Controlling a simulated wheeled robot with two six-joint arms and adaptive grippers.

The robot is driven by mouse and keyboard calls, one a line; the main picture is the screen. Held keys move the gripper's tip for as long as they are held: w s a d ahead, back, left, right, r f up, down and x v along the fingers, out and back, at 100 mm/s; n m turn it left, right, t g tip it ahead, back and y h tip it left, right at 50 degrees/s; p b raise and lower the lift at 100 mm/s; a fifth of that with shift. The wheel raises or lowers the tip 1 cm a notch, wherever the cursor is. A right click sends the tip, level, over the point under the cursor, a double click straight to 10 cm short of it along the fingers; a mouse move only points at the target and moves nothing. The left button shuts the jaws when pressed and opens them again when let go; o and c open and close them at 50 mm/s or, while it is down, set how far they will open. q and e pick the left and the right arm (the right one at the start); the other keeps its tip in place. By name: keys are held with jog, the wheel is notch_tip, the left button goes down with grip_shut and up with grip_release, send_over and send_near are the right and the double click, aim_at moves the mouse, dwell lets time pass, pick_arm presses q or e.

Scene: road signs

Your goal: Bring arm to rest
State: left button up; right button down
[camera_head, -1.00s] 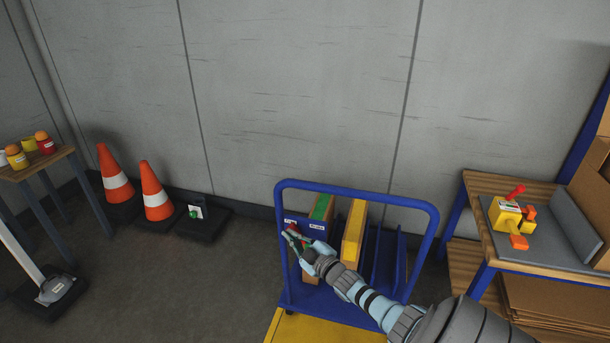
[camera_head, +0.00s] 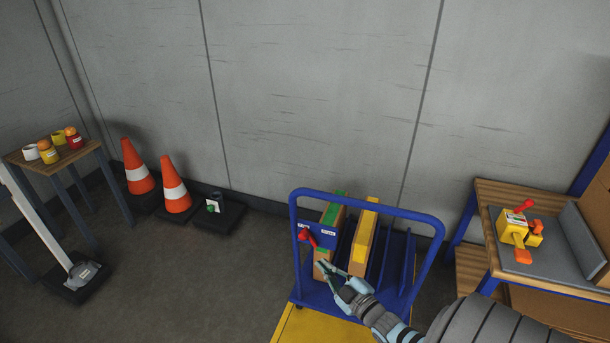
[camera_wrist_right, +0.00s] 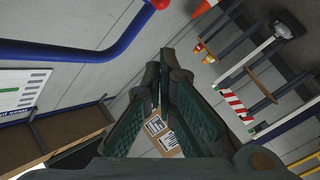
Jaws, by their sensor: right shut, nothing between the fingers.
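My right gripper (camera_head: 326,268) is shut and empty, low in front of the blue cart (camera_head: 370,197), near the panels standing in its rack. In the right wrist view its dark fingers (camera_wrist_right: 160,72) come together with nothing between them. My right arm reaches in from the bottom right. A red clamp-like thing (camera_head: 309,237) sits at the cart's left handle post, a little above and left of the gripper and apart from it. My left gripper is not in view.
The cart's rack holds a green-topped panel (camera_head: 333,214) and a yellow panel (camera_head: 364,235). A workbench (camera_head: 483,215) with a yellow device (camera_head: 514,228) stands right. Orange cones (camera_head: 175,186) and a small table (camera_head: 85,150) stand left.

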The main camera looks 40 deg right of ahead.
jog(key=shift+s, duration=0.15)
jog(key=shift+f, duration=0.1)
jog(key=s+a+f+m+g+p, duration=0.1)
jog(key=s+f+m+g, duration=0.2)
jog(key=s+f+g, duration=0.5)
jog(key=s+a+f+m+g, duration=0.15)
jog(key=s+f, duration=0.45)
jog(key=f, duration=0.6)
pick_arm(q)
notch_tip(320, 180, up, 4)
jog(key=p, duration=0.3)
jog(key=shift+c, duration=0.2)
pick_arm(e)
jog(key=s+a+f+m+g, duration=0.1)
jog(key=s+a+f+g, duration=0.2)
jog(key=s+a, duration=0.4)
jog(key=s+a+f+m+g+y, duration=0.1)
jog(key=s+a+f+g, duration=0.2)
jog(key=s+a, duration=0.4)
jog(key=s+f, duration=0.1)
jog(key=s, duration=0.5)
jog(key=shift+s+a+g, duration=0.25)
jog(key=shift+s+g, duration=0.05)
jog(key=shift+g, duration=0.05)
